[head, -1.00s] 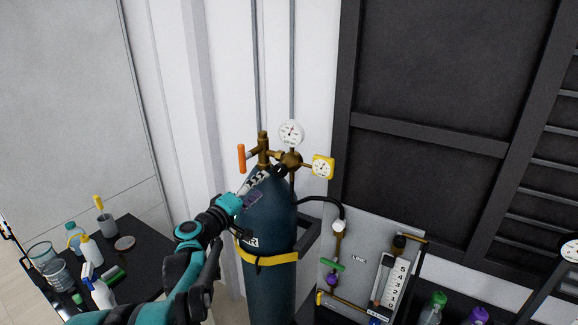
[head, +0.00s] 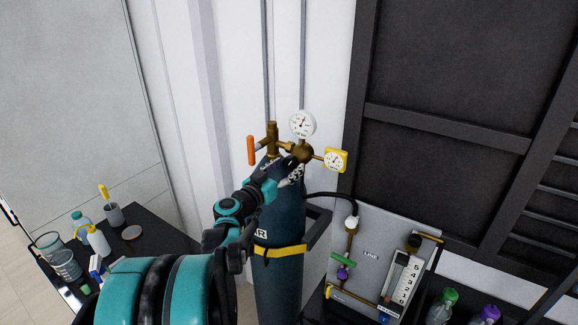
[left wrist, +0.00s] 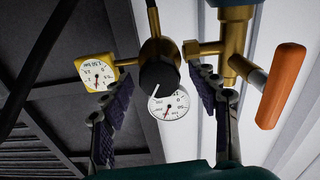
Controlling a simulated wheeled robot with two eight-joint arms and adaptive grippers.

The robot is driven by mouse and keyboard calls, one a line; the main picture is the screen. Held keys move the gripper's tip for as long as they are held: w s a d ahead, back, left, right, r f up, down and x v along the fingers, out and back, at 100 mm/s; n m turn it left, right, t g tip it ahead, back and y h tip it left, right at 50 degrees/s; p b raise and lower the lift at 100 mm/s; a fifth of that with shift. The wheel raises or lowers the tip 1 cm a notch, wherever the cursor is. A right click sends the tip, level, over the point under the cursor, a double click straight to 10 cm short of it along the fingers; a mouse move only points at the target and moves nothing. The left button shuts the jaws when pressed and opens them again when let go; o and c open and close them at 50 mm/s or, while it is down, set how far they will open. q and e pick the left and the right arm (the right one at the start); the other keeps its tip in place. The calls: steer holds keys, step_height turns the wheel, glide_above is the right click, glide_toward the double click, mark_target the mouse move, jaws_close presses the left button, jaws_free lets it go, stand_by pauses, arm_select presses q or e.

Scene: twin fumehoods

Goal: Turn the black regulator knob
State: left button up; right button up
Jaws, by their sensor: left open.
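The black regulator knob (left wrist: 158,76) shows in the middle of the left wrist view, below the brass regulator body (left wrist: 160,48). A pale line marks its side. My left gripper (left wrist: 157,84) is open, with one dark ridged finger on each side of the knob and a visible gap at both sides. I cannot tell how deep the knob sits between the fingers. In the head view my left gripper (head: 290,170) is just below the brass regulator (head: 301,153) on the dark blue cylinder (head: 283,215). The knob is hard to make out there. My right gripper is not in view.
A white gauge (head: 301,124) and a yellow gauge (head: 335,160) flank the regulator. An orange handle (head: 251,150) stands at its left. A yellow strap (head: 280,251) rings the cylinder. A flow panel (head: 370,252) is at the right, and a black bench (head: 150,235) with bottles at the left.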

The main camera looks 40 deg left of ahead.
arm_select(q)
steer(key=shift+w, duration=0.65)
steer(key=c, duration=1.2)
steer(key=shift+o, duration=0.2)
steer(key=shift+n, duration=0.4)
steer(key=shift+n+b, duration=0.35)
steer(key=shift+n, duration=2.45)
